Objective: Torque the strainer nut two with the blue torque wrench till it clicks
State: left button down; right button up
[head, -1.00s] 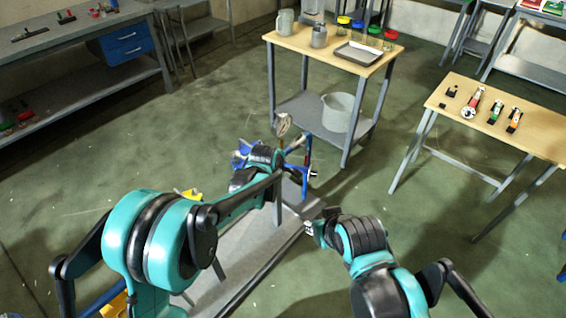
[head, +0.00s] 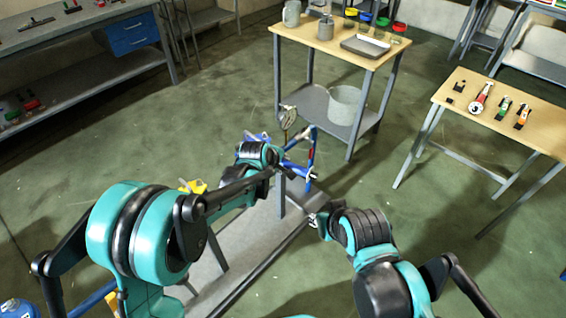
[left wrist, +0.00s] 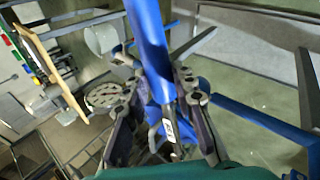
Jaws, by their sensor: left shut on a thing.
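My left gripper (head: 280,165) reaches over the grey bench (head: 215,262) into blue pipework (head: 296,168) with a round gauge (head: 287,115) on it. In the left wrist view the left gripper (left wrist: 157,85) is shut on a long blue bar with a small white label, which looks like the blue torque wrench (left wrist: 148,35). The gauge (left wrist: 104,95) shows left of the fingers there. I cannot pick out strainer nut two; the arm and pipework crowd that spot. My right gripper (head: 316,219) is beside the bench's right edge; its finger gap is not clear.
A wooden table (head: 446,92) at the right bears red, green and orange tools. A wooden-topped cart (head: 330,48) with jars, a tray and a pot (head: 344,104) stands behind the pipework. A workbench (head: 90,42) is at the back left. Floor between is clear.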

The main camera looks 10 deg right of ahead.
pick_arm(q)
jog(key=shift+w+d, duration=0.15)
jog(key=shift+w+d, duration=0.15)
jog(key=shift+w, duration=0.05)
jog(key=shift+r+n, duration=0.15)
jog(key=shift+n, duration=0.15)
jog(key=shift+r+p, duration=3.05)
jog(key=shift+r, duration=1.15)
